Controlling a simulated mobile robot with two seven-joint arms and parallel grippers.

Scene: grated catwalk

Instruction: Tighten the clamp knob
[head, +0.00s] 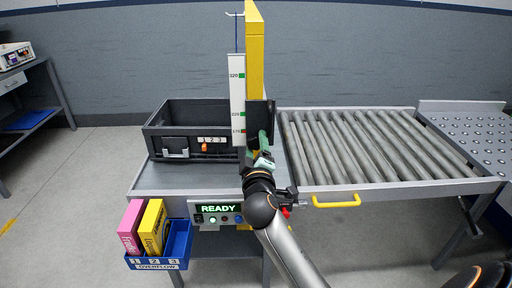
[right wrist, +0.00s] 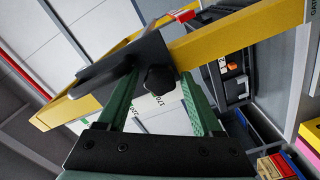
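The clamp is a black block (head: 255,112) on an upright yellow post (head: 254,60) beside a white scale. In the right wrist view the black clamp body (right wrist: 118,66) sits on the yellow post, with a dark lobed clamp knob (right wrist: 158,79) facing the camera. My right gripper (head: 264,148) is up at the clamp's front. Its two green fingers are open, one on each side of the knob, and gaps show between finger and knob. In the head view the gripper hides the knob. My left gripper is not in view.
A roller conveyor (head: 370,145) with a yellow handle (head: 336,201) lies right of the post. A dark bin (head: 180,125) stands behind left. A control panel (head: 217,217) reads READY. A blue overflow tray (head: 178,245) holds pink and yellow boxes at the front left.

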